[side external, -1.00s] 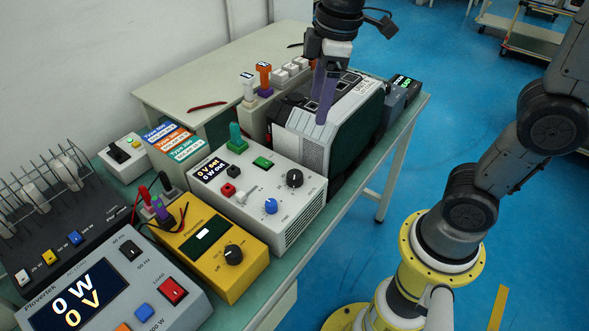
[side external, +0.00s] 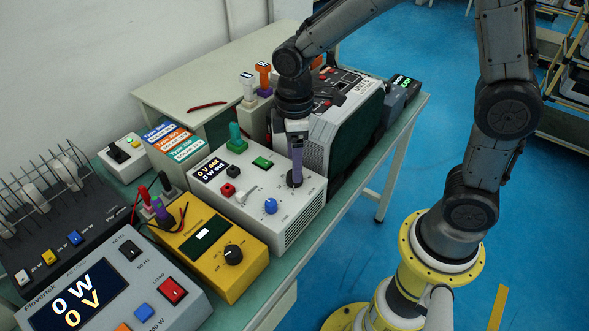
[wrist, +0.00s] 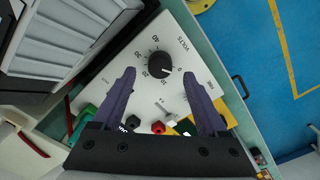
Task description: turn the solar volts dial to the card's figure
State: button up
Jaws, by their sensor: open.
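The black volts dial (wrist: 159,63) sits on the white solar supply unit (wrist: 178,25), with "VOLTS" and a numbered scale printed around it. My gripper (wrist: 159,74) is open, its two purple fingers apart on either side of the dial in the wrist view. In the side view my gripper (side external: 296,182) points down over the dial and largely hides it. Whether the fingers touch the dial I cannot tell. The unit's display (side external: 212,170) reads "0 V set, 0 W out".
A blue knob (side external: 271,206), green button (side external: 262,162) and grey toggle (side external: 241,196) share the panel. A yellow meter (side external: 216,262) stands in front and a large grey device (side external: 350,110) behind.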

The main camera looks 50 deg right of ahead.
jog(key=shift+f, duration=1.8)
grip_shut()
